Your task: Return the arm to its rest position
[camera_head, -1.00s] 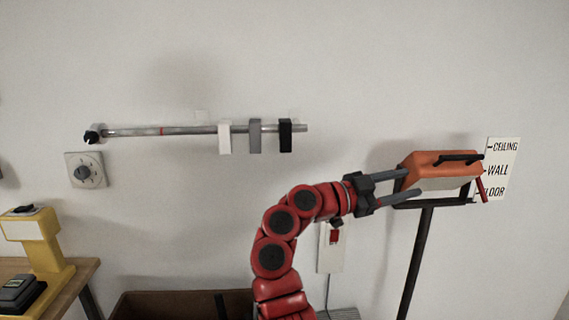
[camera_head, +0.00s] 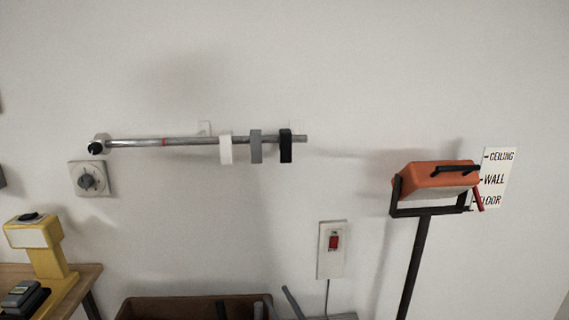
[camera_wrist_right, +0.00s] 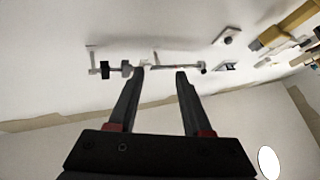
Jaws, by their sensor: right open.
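My right gripper (camera_head: 275,304) shows only by its grey fingertips at the bottom edge of the head view, in front of the brown box. In the right wrist view the same gripper (camera_wrist_right: 158,70) has its two dark fingers spread apart with nothing between them. Beyond the fingertips in that view, the wall rod with its sliding blocks appears upside down. The rest of the right arm is out of the head view. My left gripper is not in view.
A metal rod (camera_head: 185,141) with white, grey and black blocks is on the wall above a dial (camera_head: 90,179). An orange lamp-like unit (camera_head: 437,177) stands on a post at right, beside a label (camera_head: 495,178). A switch plate (camera_head: 332,250), yellow device (camera_head: 40,245) and brown box (camera_head: 165,308) are lower.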

